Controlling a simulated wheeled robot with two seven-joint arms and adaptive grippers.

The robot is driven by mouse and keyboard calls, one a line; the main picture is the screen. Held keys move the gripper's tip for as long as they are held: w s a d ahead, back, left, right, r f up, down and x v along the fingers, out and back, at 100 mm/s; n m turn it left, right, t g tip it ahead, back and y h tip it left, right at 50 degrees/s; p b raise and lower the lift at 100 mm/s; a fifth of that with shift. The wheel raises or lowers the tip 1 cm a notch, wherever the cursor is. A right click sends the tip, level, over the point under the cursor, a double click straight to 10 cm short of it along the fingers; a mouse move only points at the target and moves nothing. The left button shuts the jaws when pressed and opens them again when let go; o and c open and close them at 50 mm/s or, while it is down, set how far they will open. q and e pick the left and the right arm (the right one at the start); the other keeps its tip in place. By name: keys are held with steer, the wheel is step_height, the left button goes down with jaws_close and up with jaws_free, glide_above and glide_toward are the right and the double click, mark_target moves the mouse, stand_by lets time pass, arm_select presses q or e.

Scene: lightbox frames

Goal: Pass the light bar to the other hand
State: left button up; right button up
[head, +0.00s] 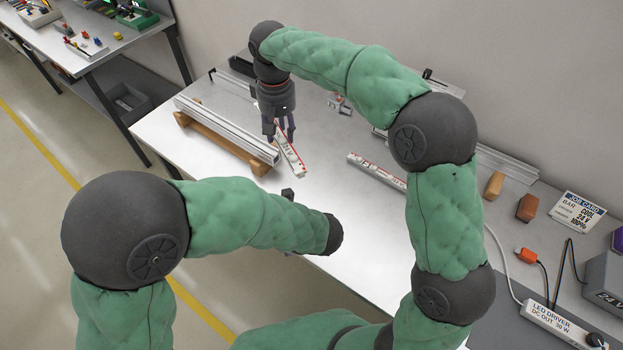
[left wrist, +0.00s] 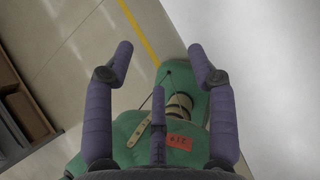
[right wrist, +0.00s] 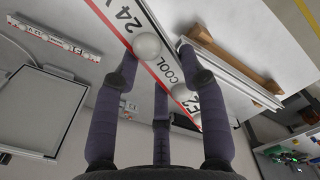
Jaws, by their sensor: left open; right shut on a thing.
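The light bar (head: 291,160) is white with a red edge and a 24 V mark. My right gripper (head: 281,133) is shut on it and points down over the table. In the right wrist view the bar (right wrist: 172,62) runs diagonally between the fingers (right wrist: 158,70) and reads 24 V and COOL. My left gripper (head: 288,194) is mostly hidden behind its own wrist in the head view, nearer to me than the bar and apart from it. The left wrist view shows its fingers (left wrist: 160,60) spread with nothing between them.
An aluminium channel (head: 226,128) rests on wooden blocks left of the bar. A second light bar (head: 376,171) lies right on the white table (head: 320,215). A job card (head: 577,212), LED driver (head: 562,328) and small blocks stand further right. The table's front middle is clear.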

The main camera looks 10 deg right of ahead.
arm_select(q)
steer(key=w+d+r+m+t, duration=0.2)
steer(key=d+r+t, duration=0.2)
steer(key=r, duration=0.4)
steer(key=m+t, duration=0.2)
steer(key=t, duration=0.2)
glide_toward(301, 170)
steer(key=shift+h, duration=0.4)
steer(key=x, duration=0.4)
steer(key=shift+w+a+f, duration=0.1)
steer(key=shift+w+a, duration=0.15)
steer(key=shift+a, duration=0.05)
steer(key=shift+w, duration=0.15)
steer(key=shift+x, duration=3.55)
jaws_close()
arm_select(e)
steer(key=o, duration=1.3)
steer(key=shift+a, duration=0.1)
